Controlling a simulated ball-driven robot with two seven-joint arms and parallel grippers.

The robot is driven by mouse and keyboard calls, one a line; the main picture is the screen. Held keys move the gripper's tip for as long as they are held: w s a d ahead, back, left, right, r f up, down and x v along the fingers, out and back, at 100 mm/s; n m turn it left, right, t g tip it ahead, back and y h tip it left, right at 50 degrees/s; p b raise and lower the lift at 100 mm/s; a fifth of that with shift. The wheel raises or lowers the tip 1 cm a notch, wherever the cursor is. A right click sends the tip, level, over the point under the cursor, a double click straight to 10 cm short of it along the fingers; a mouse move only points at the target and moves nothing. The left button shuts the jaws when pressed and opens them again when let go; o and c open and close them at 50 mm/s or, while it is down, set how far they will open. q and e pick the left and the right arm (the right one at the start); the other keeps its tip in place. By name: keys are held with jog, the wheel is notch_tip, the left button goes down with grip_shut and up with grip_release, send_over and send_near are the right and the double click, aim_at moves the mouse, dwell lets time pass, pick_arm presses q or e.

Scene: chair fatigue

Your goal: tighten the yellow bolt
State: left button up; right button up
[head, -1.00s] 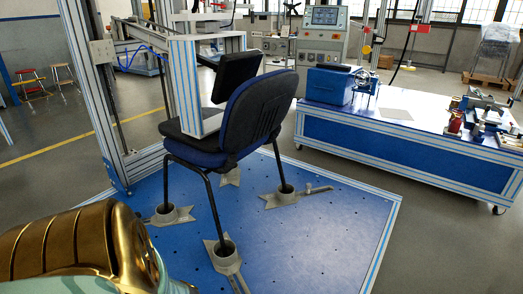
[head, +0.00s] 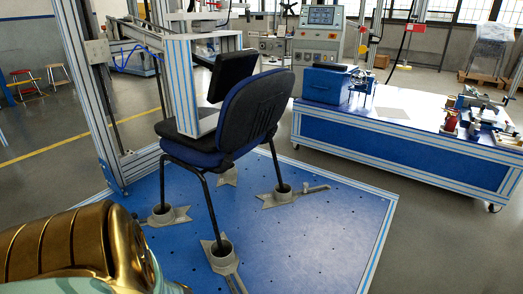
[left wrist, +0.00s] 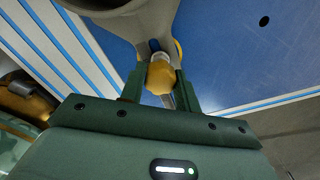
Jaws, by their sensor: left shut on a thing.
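The yellow bolt (left wrist: 161,77) shows in the left wrist view, at the side of a grey foot cup (left wrist: 130,22). My left gripper (left wrist: 160,88) is shut on the yellow bolt, with one green finger on each side of it. The bolt's far end is hidden by the cup. In the head view I cannot make out the bolt or either gripper. A blue and black chair (head: 255,115) stands with its legs in grey cups (head: 222,250) on a blue platform (head: 300,235).
A metal frame (head: 185,95) rises around the chair on its left and back. A blue bench (head: 400,150) with tools and a blue box (head: 328,83) stands at the right. The platform's right part is clear.

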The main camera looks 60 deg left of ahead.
pick_arm(q)
jog(key=shift+m, duration=0.3)
jog(key=shift+f+m+b, duration=0.1)
jog(key=shift+m+b, duration=0.25)
jog(key=shift+m, duration=0.55)
jog(key=shift+m+b, duration=0.3)
jog(key=shift+m, duration=0.6)
jog(key=shift+m, duration=0.6)
jog(key=m, duration=0.2)
jog(key=shift+m, duration=0.4)
